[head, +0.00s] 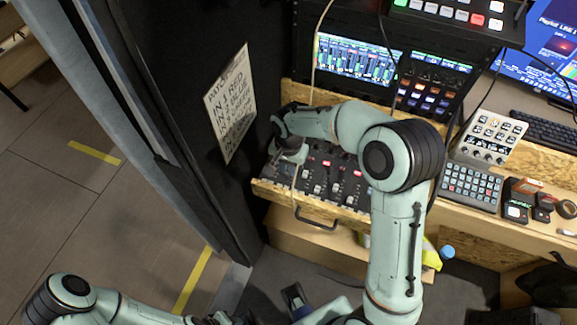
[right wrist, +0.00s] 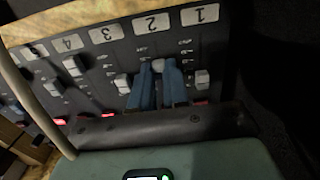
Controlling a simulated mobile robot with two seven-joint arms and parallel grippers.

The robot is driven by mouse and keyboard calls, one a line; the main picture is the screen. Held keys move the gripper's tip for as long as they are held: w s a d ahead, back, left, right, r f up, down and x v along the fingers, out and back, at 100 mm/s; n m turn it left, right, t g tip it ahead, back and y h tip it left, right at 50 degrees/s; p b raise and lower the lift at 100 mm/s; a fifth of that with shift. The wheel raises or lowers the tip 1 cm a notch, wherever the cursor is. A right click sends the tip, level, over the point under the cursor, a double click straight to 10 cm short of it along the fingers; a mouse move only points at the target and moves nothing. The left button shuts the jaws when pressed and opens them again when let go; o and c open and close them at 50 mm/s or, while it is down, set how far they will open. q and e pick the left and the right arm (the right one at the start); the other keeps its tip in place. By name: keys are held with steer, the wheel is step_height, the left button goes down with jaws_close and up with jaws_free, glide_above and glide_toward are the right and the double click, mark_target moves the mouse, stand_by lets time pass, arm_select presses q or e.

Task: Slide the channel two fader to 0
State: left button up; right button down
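The mixer (head: 318,181) lies on a wooden pull-out shelf, with rows of faders and red lit buttons. In the right wrist view its number labels appear upside down. The channel two fader cap (right wrist: 158,65) sits below the label 2 (right wrist: 151,22). My right gripper (right wrist: 159,72) has its two blue fingers close together, one on each side of this cap, and looks shut on it. The fingers partly cover the cap and its slot. In the head view my right gripper (head: 288,158) is over the mixer's left end.
The channel one fader (right wrist: 202,79) and channel three fader (right wrist: 122,83) stand close on either side. A dark wall panel with a paper sign (head: 231,103) is just left of the mixer. A cable (right wrist: 30,95) crosses the mixer. A handle (head: 315,219) projects from the shelf front.

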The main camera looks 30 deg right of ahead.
steer(key=shift+w+d+r+p, duration=0.1)
steer(key=shift+w+d+p, duration=0.35)
steer(key=shift+w+d, duration=0.35)
steer(key=shift+d, duration=0.1)
steer(key=c, duration=1.1)
jaws_free()
step_height(320, 180, up, 13)
steer(key=p, duration=0.1)
steer(key=shift+r, duration=0.15)
